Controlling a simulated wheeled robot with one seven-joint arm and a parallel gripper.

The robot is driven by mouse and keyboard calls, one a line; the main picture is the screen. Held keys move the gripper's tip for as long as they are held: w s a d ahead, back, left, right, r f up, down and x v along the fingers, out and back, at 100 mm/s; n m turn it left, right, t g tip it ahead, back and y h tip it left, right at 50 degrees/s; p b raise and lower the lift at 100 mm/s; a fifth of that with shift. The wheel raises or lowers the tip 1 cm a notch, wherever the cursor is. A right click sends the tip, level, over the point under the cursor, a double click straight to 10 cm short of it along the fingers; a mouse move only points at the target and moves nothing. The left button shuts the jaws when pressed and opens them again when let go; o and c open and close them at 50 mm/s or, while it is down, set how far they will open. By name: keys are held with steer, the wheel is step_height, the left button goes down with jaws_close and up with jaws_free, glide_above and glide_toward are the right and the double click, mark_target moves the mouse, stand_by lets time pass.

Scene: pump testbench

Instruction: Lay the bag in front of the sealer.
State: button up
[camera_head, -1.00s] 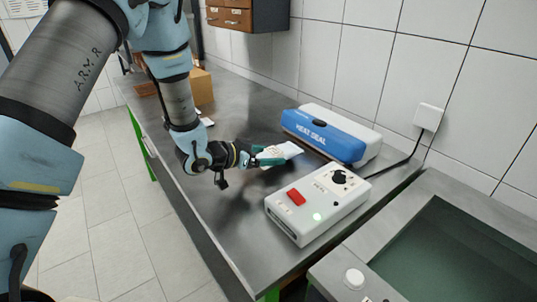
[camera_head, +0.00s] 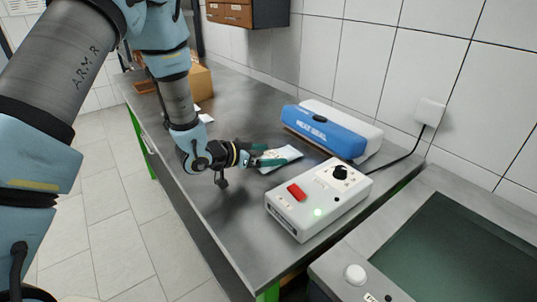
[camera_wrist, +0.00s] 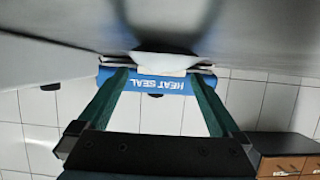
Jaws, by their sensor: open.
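The white bag (camera_head: 281,157) lies on the metal bench just in front of the blue and white heat sealer (camera_head: 325,131). My gripper (camera_head: 270,158) is low over the bench at the bag's left end, with its green fingers apart. In the upside-down wrist view the two fingers (camera_wrist: 158,100) are spread wide, and the bag (camera_wrist: 165,62) shows beyond and between their tips. The sealer (camera_wrist: 158,84) is behind it, with its lettering inverted. I cannot tell whether a finger still touches the bag.
A white control box (camera_head: 318,200) with a red switch, a black knob and a green light stands right of the gripper. A cardboard box (camera_head: 200,84) stands at the back. The bench's left-front part is clear.

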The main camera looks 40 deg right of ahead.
steer(key=shift+r+p, duration=0.55)
steer(key=shift+r, duration=0.05)
steer(key=b+v, duration=0.2)
steer(key=v, duration=1)
steer(key=shift+b, duration=0.4)
